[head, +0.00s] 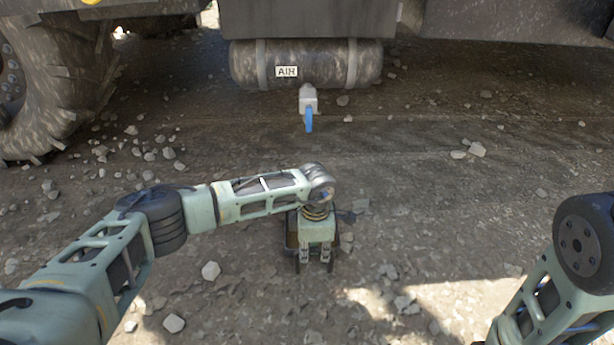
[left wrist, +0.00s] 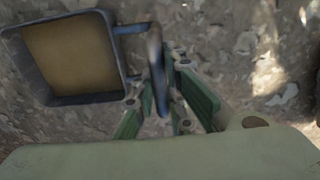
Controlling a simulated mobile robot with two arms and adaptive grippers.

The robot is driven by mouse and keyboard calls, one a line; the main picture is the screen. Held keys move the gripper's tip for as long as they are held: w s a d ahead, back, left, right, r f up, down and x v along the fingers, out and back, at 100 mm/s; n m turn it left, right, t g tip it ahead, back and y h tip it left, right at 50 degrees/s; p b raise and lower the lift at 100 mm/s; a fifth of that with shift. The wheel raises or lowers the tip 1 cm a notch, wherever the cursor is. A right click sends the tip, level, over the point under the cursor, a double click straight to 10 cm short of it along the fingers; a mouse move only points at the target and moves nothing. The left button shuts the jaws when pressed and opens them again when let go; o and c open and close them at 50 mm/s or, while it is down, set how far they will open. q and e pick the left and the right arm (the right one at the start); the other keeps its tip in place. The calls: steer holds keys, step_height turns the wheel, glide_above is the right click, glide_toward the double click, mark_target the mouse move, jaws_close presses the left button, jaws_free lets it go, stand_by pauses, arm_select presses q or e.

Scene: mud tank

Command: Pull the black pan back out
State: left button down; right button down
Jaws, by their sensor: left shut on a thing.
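The black pan (left wrist: 85,101) is a dark, square-rimmed pan with a flat brown fill, at the upper left of the left wrist view. In the head view the pan (head: 291,230) is mostly hidden behind my left gripper (head: 314,265); only a dark edge shows on its left. In the left wrist view my left gripper (left wrist: 168,78) is shut on the pan's handle (left wrist: 155,50), an upright bar joined to the pan's right side. I cannot tell whether the pan touches the ground. My right gripper is out of view.
A vehicle with an AIR tank (head: 325,65) stands at the back, a grey valve with a blue lever (head: 309,118) hanging under it. A big muddy tyre (head: 60,80) is at left. Loose stones lie on the ground. Open ground lies between pan and tank.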

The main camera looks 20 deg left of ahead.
arm_select(q)
steer(key=c, duration=1.7)
jaws_free()
steer(key=o, duration=0.4)
